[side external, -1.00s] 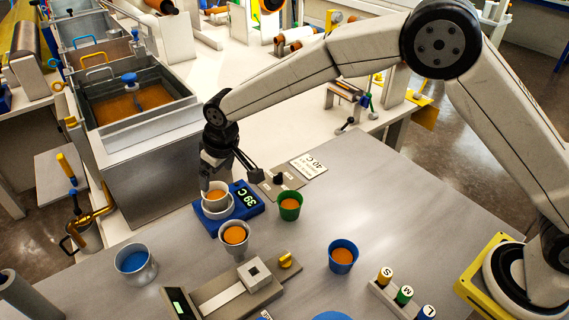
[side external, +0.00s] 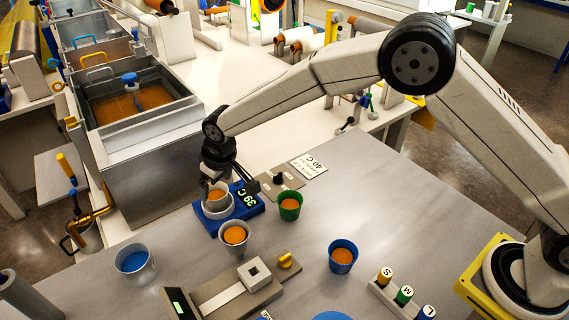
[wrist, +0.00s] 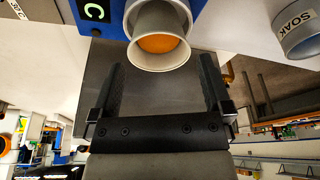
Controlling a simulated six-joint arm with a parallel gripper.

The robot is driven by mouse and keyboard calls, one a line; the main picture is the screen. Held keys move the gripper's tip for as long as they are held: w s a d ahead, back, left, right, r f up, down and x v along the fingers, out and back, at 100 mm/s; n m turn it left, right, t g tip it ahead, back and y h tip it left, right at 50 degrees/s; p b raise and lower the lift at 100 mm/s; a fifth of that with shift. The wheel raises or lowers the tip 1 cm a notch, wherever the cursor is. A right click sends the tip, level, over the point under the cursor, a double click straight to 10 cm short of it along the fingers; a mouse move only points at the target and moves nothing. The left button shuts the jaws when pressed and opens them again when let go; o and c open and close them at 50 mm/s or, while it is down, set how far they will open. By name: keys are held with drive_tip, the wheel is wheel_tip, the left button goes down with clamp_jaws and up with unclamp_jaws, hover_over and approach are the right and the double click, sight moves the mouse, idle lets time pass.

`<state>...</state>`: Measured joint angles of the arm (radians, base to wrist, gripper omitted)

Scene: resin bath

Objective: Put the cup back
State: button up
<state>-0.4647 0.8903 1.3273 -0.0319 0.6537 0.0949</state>
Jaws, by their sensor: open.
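A pale cup of orange resin (side external: 216,194) stands upright in a round light holder on the blue warmer (side external: 247,206), whose display reads 39 C. The cup also shows in the wrist view (wrist: 158,62), its rim near and between the tips of my fingers. My gripper (side external: 232,178) is open, just above and behind the cup; in the wrist view (wrist: 162,72) its two black fingers are spread, with a gap to the cup on both sides.
A grey cup of resin (side external: 234,236) stands close in front of the warmer, and a green cup (side external: 290,207) to its right. A blue cup (side external: 342,257), a soak cup (side external: 135,267) and a scale-like device (side external: 235,290) stand nearer. The right tabletop is mostly clear.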

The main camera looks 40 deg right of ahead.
sight(215, 191)
drive_tip(key=shift+x, duration=2.1)
drive_tip(key=c, duration=1.1)
drive_tip(key=shift+r, duration=0.2)
